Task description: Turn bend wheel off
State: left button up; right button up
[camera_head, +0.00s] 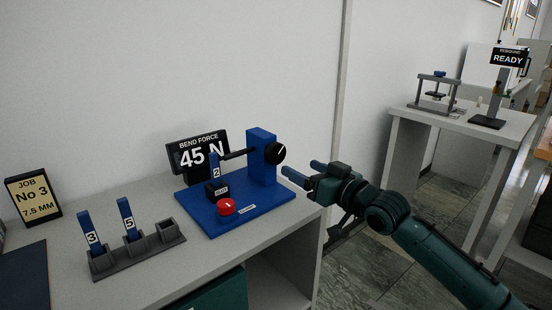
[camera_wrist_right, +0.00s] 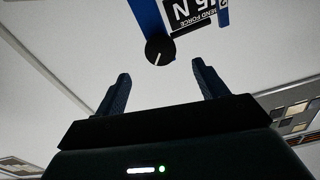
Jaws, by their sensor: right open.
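The bend wheel is a black round knob (camera_head: 275,153) with a white pointer line, on the right face of a blue post (camera_head: 262,165). The post stands on a blue base plate (camera_head: 262,203) on the grey bench. In the right wrist view the wheel (camera_wrist_right: 159,50) lies just ahead, between the lines of the two fingers. My right gripper (camera_head: 298,168) is open and empty, to the right of the wheel and apart from it; its fingers (camera_wrist_right: 160,72) also show in the wrist view. A black display (camera_head: 199,153) behind reads "BEND FORCE 45 N". My left gripper is out of view.
A red button (camera_head: 226,207) and an upright blue piece marked 2 (camera_head: 214,172) are on the base plate. A grey rack (camera_head: 139,257) holds blue pieces marked 3 and 5. A job sign (camera_head: 33,197) stands left. Another table (camera_head: 458,122) with a "READY" sign is at the back right.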

aim_at(278, 156)
jog(key=b+x, duration=0.1)
jog(key=x, duration=0.9)
jog(key=shift+w+a, duration=0.15)
jog(key=shift+w, duration=0.05)
jog(key=c, duration=1)
jog(key=n, duration=0.3)
jog(key=shift+r+n, duration=0.1)
jog(key=shift+n, duration=0.6)
jog(key=o, duration=1)
jog(key=shift+s, duration=0.1)
